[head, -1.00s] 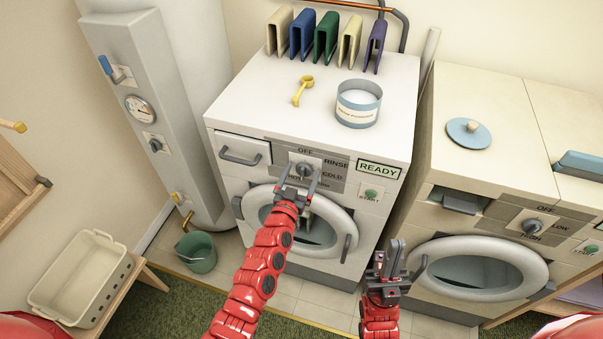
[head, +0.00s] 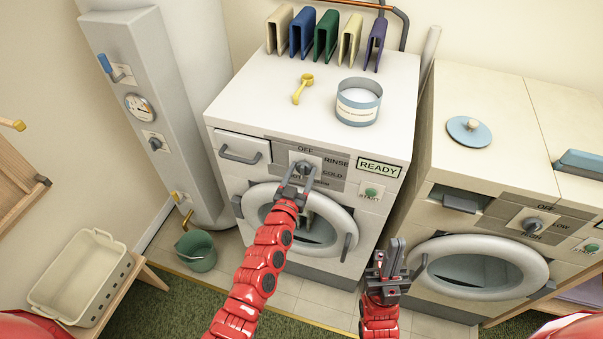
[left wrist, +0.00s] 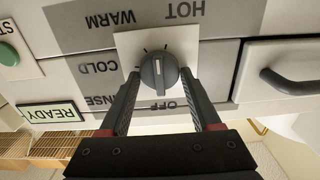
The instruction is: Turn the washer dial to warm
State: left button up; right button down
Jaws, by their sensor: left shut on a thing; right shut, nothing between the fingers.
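The washer (head: 235,105) is the white machine in the middle of the head view. Its dial (left wrist: 160,72) is a dark grey knob on a white plate, with a pale mark on its face. OFF, RINSE, COLD, WARM and HOT are printed around it, upside down in the left wrist view. I cannot tell surely which label the mark points at. My left gripper (head: 296,177) is shut on the dial, one finger on each side. The dial also shows in the head view (head: 304,167), partly hidden. My right gripper (head: 386,262) is shut and empty, in front of the washer's lower right side.
A READY sign (head: 380,168) and a green start button (head: 371,192) are right of the dial. The washer's round door (head: 344,224) is below. A drawer handle (head: 240,157) is on the left. A second machine (head: 480,200) with its own dial stands right.

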pick_arm(q)
jog(key=n+b, duration=0.3)
jog(key=shift+a+f, duration=0.15)
jog(key=shift+f, duration=0.05)
jog(key=shift+n+b, duration=0.65)
jog(key=shift+n, duration=0.25)
jog(key=shift+n+b, duration=0.3)
jog(key=shift+n, duration=0.2)
jog(key=shift+r, duration=0.1)
jog(key=o, duration=1.3)
jog(key=shift+o, duration=0.2)
